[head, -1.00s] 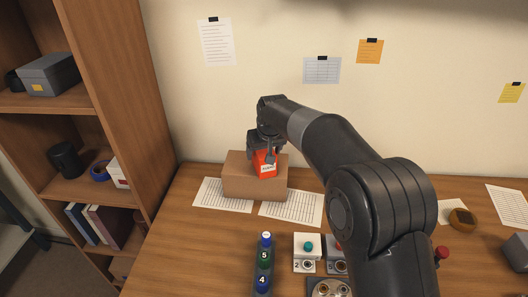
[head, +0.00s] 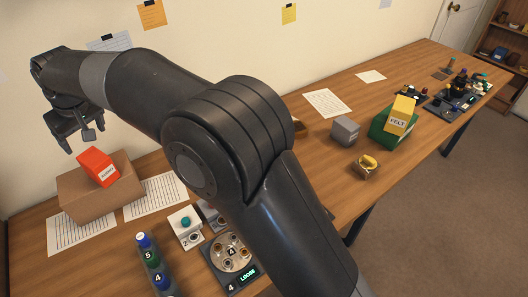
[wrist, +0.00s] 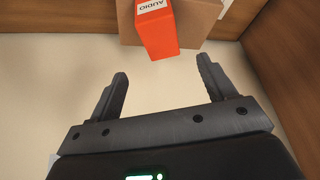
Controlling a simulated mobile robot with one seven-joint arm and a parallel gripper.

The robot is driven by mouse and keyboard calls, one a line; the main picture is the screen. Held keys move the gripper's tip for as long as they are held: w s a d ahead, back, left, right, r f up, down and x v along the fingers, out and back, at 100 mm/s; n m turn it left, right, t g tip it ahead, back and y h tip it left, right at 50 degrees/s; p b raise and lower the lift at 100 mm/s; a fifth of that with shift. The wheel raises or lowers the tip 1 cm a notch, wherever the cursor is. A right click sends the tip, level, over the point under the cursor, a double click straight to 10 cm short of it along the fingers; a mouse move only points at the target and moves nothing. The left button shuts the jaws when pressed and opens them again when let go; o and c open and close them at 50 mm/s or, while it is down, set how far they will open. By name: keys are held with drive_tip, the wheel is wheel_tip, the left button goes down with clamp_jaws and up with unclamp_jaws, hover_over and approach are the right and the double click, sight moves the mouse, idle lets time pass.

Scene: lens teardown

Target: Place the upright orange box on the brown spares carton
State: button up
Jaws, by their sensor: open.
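In the wrist view the orange box (wrist: 158,32) and part of the carton (wrist: 198,18) show at the top, beyond the fingertips. My gripper (head: 80,142) is open and empty, raised above the box and apart from it. Its two fingers also show spread in the wrist view (wrist: 161,82). The carton's far side is partly hidden.
Paper sheets (head: 156,195) lie beside the carton. Further right are a grey box (head: 345,131) and a green bin (head: 388,128) holding a yellow FELT box (head: 401,113).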

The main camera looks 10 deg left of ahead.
drive_tip(key=w+d+r+m+t, duration=0.1)
drive_tip(key=w+d+r, duration=0.25)
drive_tip(key=d, duration=0.55)
drive_tip(key=w+d+r+m, duration=0.25)
drive_tip(key=w+d, duration=0.25)
drive_tip(key=d, duration=0.3)
drive_tip(key=d+r+m+t+h, duration=0.2)
drive_tip(key=d+r+m, duration=0.1)
drive_tip(key=d, duration=1.9)
drive_tip(key=s+d+f+m, duration=0.1)
drive_tip(key=s+d+m, duration=0.35)
drive_tip(key=d, duration=1.15)
drive_tip(key=s+d+f+m+h, duration=0.2)
drive_tip(key=s+d+f, duration=0.5)
drive_tip(key=s+d, duration=0.4)
drive_tip(key=shift+s+t, duration=0.4)
drive_tip(key=shift+s, duration=0.35)
drive_tip(key=shift+o, duration=0.3)
